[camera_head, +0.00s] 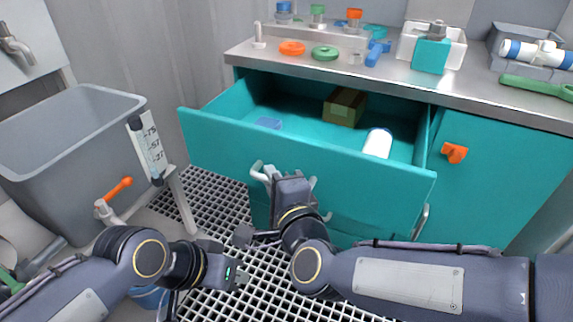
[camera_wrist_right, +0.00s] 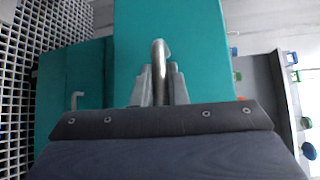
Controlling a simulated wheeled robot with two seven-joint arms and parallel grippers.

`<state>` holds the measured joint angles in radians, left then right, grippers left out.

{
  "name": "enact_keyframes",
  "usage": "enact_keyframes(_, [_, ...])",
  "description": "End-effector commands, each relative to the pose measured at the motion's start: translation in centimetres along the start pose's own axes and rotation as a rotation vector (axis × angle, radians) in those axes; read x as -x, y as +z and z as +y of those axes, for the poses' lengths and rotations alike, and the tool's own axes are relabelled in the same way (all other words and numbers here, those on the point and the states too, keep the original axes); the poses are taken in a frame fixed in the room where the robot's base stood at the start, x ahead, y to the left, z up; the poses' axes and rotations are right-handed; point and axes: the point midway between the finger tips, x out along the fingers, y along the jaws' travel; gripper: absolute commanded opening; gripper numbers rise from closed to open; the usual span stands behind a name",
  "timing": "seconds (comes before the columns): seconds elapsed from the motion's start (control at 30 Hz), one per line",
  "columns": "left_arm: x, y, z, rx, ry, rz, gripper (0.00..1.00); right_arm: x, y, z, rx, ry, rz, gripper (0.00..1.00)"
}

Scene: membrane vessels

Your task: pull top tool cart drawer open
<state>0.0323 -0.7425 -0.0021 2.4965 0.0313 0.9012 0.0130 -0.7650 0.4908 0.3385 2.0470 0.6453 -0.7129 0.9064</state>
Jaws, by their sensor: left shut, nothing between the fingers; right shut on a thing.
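The top drawer (camera_head: 300,155) of the teal tool cart (camera_head: 510,185) stands well out from the cart, its inside open to view. My right gripper (camera_head: 272,180) is shut on the drawer's metal handle (camera_head: 258,168) at the drawer front. In the right wrist view the handle (camera_wrist_right: 159,60) rises from between the two fingers (camera_wrist_right: 159,88) against the teal drawer front (camera_wrist_right: 185,50). My left gripper (camera_head: 240,277) is shut and empty, low over the floor grating, apart from the cart.
The drawer holds a brown box (camera_head: 345,107), a white cylinder (camera_head: 377,143) and a flat blue piece (camera_head: 268,123). The steel worktop (camera_head: 395,77) carries several small parts and containers. An orange latch (camera_head: 454,153) is on the cart's right door.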

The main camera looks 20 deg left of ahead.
Motion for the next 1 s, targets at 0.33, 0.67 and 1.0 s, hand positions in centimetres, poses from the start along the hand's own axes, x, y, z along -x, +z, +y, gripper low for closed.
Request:
enact_keyframes(0.33, [0.0, 0.0, 0.0, 0.000, 0.000, 0.000, 0.00, 3.1, 3.1, 1.0, 0.001, 0.003, -0.002, 0.00])
enact_keyframes(0.67, [0.0, 0.0, 0.0, 0.000, 0.000, 0.000, 0.00, 3.6, 3.5, 1.1, 0.000, 0.003, -0.001, 0.00])
enact_keyframes(1.0, [0.0, 0.0, 0.0, 0.000, 0.000, 0.000, 0.00, 3.5, 3.5, 1.1, 0.000, 0.003, -0.001, 0.34])
